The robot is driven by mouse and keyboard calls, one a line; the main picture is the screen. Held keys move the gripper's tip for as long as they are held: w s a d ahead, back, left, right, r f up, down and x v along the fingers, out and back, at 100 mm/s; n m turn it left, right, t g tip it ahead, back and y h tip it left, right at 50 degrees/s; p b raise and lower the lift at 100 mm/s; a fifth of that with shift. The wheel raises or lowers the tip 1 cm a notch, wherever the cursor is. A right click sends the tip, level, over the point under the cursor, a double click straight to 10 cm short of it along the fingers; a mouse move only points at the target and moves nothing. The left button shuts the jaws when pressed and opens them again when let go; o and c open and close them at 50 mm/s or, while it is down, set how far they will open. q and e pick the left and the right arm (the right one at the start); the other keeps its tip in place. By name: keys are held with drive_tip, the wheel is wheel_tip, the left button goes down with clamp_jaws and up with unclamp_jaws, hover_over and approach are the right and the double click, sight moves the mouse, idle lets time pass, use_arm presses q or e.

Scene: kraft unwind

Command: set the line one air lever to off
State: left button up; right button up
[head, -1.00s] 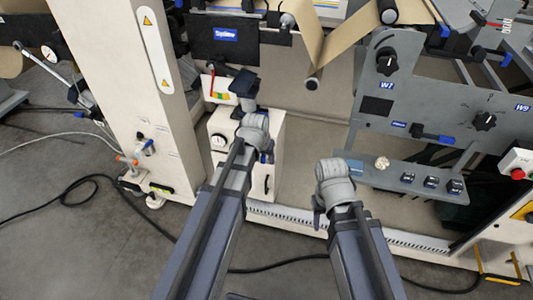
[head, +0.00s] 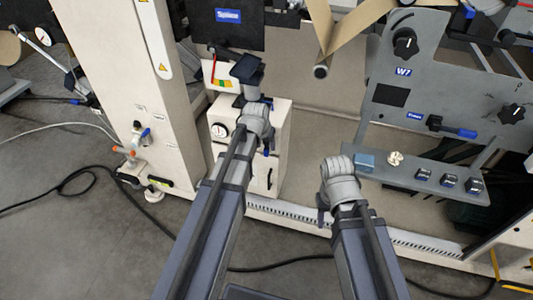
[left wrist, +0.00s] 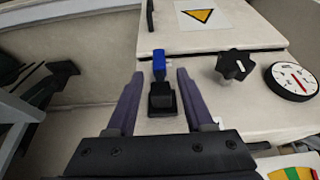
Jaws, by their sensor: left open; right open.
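The air lever, a blue handle (left wrist: 159,65) on a black square base (left wrist: 162,99), stands on a pale cabinet in the left wrist view. My left gripper (left wrist: 158,78) is open, with one purple finger on each side of the lever and visible gaps between. In the head view my left gripper (head: 247,70) is over the cabinet (head: 280,125), and my arm hides much of the area; I cannot clearly pick out the lever there. My right gripper (head: 322,216) is mostly hidden behind its wrist, low in front of the machine, holding nothing that I can see.
A black knob (left wrist: 236,65) and round gauge (left wrist: 292,81) sit beside the lever. The gauge (head: 218,130) also shows in the head view. A grey panel marked W7 (head: 404,71) and a switch shelf (head: 410,176) stand right. A black cable (head: 80,190) lies on the floor.

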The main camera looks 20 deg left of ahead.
sight(266, 147)
use_arm(q)
drive_tip(key=b+x, duration=0.2)
drive_tip(key=x, duration=0.2)
drive_tip(key=shift+s+b, duration=0.1)
drive_tip(key=shift+b, duration=0.25)
drive_tip(key=shift+r, duration=0.1)
clamp_jaws()
idle(1.0)
